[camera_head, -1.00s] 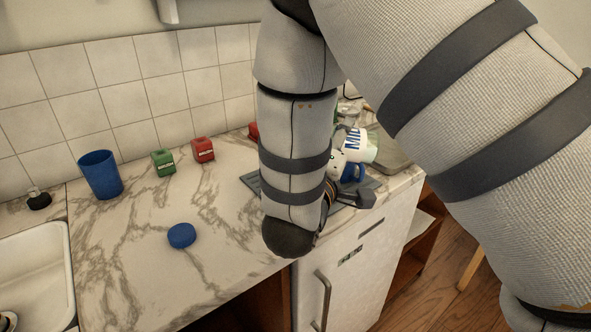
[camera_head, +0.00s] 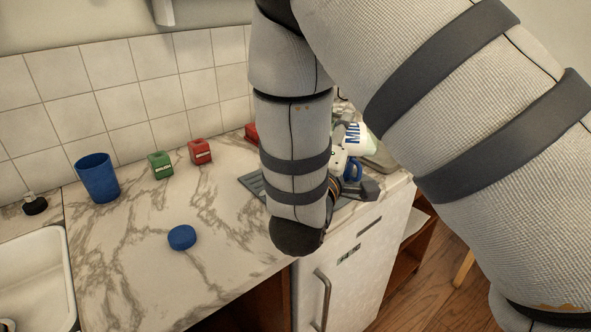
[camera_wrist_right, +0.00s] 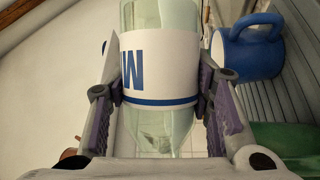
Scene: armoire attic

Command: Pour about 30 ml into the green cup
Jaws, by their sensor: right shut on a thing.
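In the right wrist view, a clear bottle (camera_wrist_right: 160,60) with a white and blue label stands between the two fingers of my right gripper (camera_wrist_right: 166,92), which is shut on it. The bottle's labelled side (camera_head: 353,134) also shows in the head view, partly hidden behind my right arm. A green rounded thing (camera_wrist_right: 285,140), seemingly the green cup, is cut off at the lower right of the wrist view, apart from the bottle. I cannot tell the liquid level or see any stream. My left gripper is out of view.
A blue mug (camera_wrist_right: 250,48) stands on a ribbed grey mat (camera_wrist_right: 300,95) close to the bottle. A blue cup (camera_head: 97,178), green box (camera_head: 161,165), red box (camera_head: 200,151) and blue round lid (camera_head: 181,237) stand on the marble counter. A sink (camera_head: 38,270) is at left.

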